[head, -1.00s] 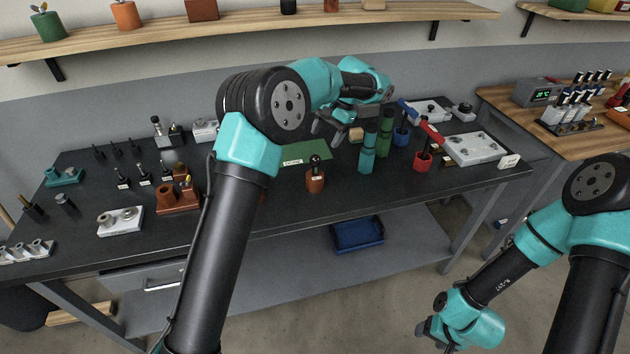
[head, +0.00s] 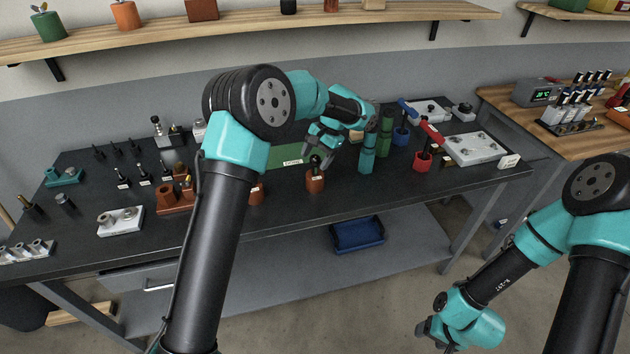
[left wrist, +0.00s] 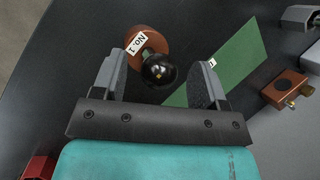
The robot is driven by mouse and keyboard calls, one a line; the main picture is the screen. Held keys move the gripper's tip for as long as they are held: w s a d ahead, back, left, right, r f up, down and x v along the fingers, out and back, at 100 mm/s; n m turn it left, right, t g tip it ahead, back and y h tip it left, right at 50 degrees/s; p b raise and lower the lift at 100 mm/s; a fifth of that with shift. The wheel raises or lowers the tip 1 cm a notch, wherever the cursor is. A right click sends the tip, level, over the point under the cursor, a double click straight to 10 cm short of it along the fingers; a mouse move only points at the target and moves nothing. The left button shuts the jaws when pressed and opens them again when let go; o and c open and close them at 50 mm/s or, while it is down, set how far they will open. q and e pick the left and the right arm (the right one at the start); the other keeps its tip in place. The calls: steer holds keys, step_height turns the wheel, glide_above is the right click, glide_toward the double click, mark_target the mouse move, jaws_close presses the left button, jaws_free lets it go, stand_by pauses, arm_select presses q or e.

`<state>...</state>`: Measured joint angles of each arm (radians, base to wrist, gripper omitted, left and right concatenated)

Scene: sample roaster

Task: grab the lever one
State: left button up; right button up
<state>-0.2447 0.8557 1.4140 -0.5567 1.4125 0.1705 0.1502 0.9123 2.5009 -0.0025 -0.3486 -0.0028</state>
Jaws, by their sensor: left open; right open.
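A brown-orange cylinder with a black ball knob (head: 315,181) stands upright near the front middle of the dark bench. In the left wrist view its black ball (left wrist: 160,71) shows between my fingers, with the brown body (left wrist: 144,42) and a white "No. 1" label beyond. My left gripper (head: 319,155) is open around or just above the knob; contact cannot be told. A red piece with an angled handle (head: 424,158) and a blue one (head: 402,134) stand further right. My right gripper (head: 434,335) is open, low at the front right, away from the bench.
A green mat (head: 285,157) lies behind the knobbed cylinder. Teal and green cylinders (head: 367,158) stand just right of my left gripper. A brown block (head: 177,199) and white fixture (head: 121,221) are left. A blue bin (head: 357,234) sits on the lower shelf.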

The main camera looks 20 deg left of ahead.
mark_target(315, 177)
arm_select(q)
steer(key=shift+x, duration=1.4)
steer(key=shift+c, duration=0.4)
jaws_close()
